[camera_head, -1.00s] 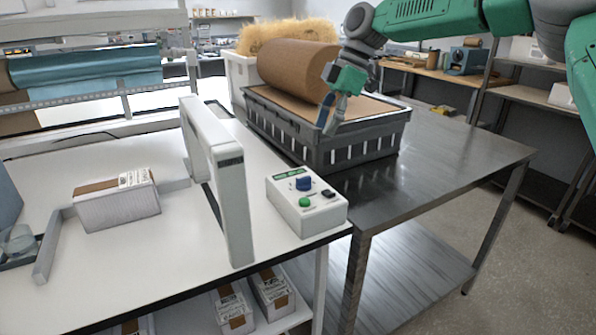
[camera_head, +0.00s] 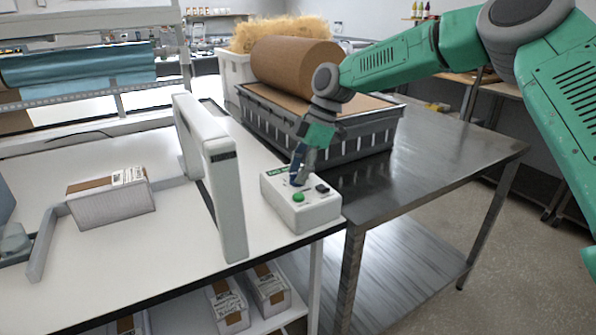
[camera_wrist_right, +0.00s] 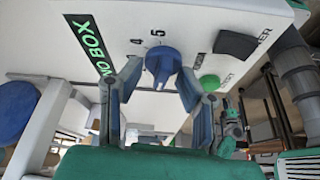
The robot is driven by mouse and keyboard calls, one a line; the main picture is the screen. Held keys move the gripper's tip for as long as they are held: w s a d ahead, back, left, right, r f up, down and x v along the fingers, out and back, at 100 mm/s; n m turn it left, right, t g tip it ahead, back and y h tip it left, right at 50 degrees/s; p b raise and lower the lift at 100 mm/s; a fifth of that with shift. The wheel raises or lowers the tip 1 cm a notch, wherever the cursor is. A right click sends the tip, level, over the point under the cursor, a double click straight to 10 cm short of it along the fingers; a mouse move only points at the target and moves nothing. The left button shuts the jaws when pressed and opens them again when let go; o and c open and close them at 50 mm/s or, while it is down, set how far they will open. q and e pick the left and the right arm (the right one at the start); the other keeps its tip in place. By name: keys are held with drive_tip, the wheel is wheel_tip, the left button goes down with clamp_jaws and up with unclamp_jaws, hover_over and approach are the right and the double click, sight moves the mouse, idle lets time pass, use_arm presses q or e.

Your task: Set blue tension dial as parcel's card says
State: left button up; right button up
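The blue tension dial (camera_wrist_right: 163,62) is on top of a white control box (camera_head: 314,212). In the wrist view, printed numbers including 4 and 5 show beside it; its exact setting is unclear. My right gripper (camera_head: 297,180) is above the box and hides most of the dial in the head view. In the wrist view its two fingers (camera_wrist_right: 160,78) stand apart on either side of the dial, with gaps visible. The parcel (camera_head: 112,206) lies on the white table at left; its card (camera_head: 129,175) is too small to read. My left gripper is not in view.
A green button (camera_head: 298,197) and a black switch (camera_head: 322,188) sit close to the dial. A white arch (camera_head: 228,200) stands left of the box. A dark crate (camera_head: 350,142) is behind it on the metal table (camera_head: 440,160).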

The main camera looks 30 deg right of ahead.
drive_tip(key=shift+s+r, duration=0.1)
clamp_jaws()
